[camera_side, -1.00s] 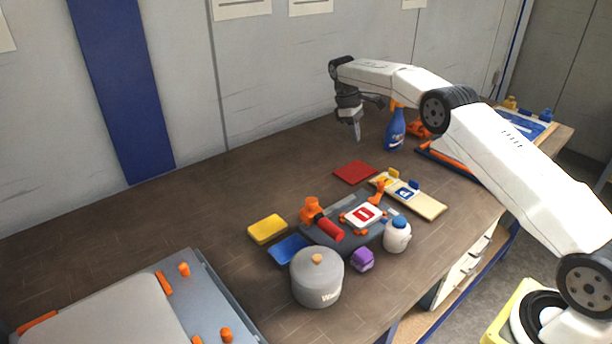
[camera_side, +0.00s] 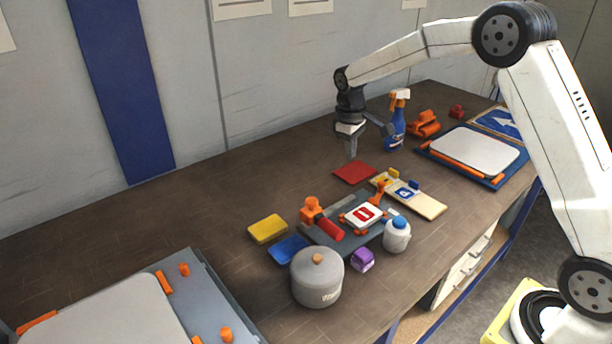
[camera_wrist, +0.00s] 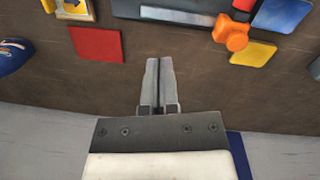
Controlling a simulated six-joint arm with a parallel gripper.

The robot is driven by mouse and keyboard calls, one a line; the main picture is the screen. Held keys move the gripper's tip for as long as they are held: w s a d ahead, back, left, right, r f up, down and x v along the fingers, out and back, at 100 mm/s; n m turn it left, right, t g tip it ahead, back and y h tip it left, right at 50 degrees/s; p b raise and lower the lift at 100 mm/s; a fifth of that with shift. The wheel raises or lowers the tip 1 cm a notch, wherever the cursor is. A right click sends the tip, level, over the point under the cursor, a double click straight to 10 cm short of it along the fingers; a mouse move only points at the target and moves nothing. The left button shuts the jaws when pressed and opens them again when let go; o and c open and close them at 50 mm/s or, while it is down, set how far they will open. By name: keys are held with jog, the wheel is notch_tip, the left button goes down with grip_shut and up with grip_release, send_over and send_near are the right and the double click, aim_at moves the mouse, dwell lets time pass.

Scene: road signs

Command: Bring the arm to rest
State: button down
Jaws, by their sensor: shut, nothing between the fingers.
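My gripper (camera_side: 351,156) hangs over the far part of the brown table (camera_side: 190,200), pointing down, in the side view. Its fingers are together with nothing between them, as the wrist view (camera_wrist: 158,72) also shows. A red square (camera_side: 355,172) lies on the table just below and to the right of the fingertips. In the wrist view the red square (camera_wrist: 96,44) is to the left of the fingers. The gripper looks apart from everything on the table.
A blue spray bottle (camera_side: 394,128) stands right of the gripper. Nearer are a grey pot (camera_side: 317,281), a white bottle (camera_side: 397,236), a grey fixture with a red-and-white sign (camera_side: 363,214), and yellow (camera_side: 267,228) and blue (camera_side: 288,250) pieces.

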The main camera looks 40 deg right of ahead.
jog(key=s+a+f+m+t, duration=0.1)
jog(key=s+a, duration=0.3)
jog(key=s, duration=0.7)
jog(key=s+a+f+m+t, duration=0.1)
jog(key=s+a, duration=0.3)
jog(key=s, duration=0.8)
jog(key=shift+s+f+m+t+y, duration=0.3)
jog(key=shift+f+t+y, duration=0.1)
jog(key=shift+f, duration=0.25)
jog(key=shift+a, duration=0.1)
